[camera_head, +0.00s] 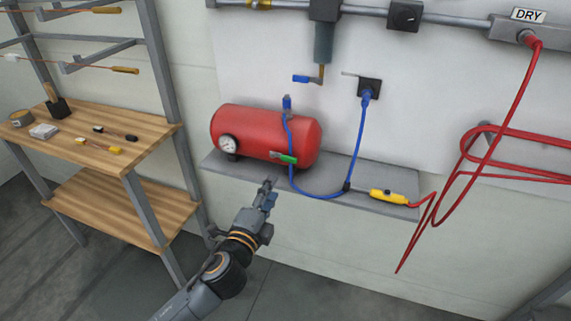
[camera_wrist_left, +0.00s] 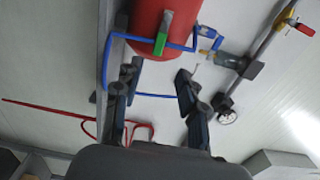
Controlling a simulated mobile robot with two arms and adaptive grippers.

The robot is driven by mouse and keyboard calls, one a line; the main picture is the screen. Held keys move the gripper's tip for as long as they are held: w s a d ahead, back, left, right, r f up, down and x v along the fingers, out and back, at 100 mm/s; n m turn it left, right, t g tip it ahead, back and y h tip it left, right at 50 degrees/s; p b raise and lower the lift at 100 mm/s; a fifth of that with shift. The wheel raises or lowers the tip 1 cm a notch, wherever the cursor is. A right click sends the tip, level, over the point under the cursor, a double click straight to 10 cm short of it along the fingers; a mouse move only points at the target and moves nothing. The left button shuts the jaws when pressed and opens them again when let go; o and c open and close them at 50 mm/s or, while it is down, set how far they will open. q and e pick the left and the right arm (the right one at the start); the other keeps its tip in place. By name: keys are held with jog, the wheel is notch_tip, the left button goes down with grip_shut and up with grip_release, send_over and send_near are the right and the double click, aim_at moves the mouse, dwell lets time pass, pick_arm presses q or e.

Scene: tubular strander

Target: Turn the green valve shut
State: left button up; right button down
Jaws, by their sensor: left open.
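The green valve (camera_head: 288,159) is a small green lever at the lower right front of the red tank (camera_head: 255,125). In the left wrist view the green lever (camera_wrist_left: 164,35) shows against the red tank (camera_wrist_left: 146,18), beyond the fingers. My left gripper (camera_head: 269,185) is in front of the shelf edge, below and left of the lever. Its two fingers are apart in the left wrist view (camera_wrist_left: 159,72), with nothing between them, and the lever is beyond their tips. The right gripper is not in view.
The tank stands on a grey wall shelf (camera_head: 383,208). A red hose (camera_head: 500,126) hangs at the right. A wooden workbench (camera_head: 95,139) with small tools stands at the left.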

aim_at(288, 161)
pick_arm(q)
jog(key=x, duration=1.1)
jog(key=shift+f, duration=0.1)
grip_shut()
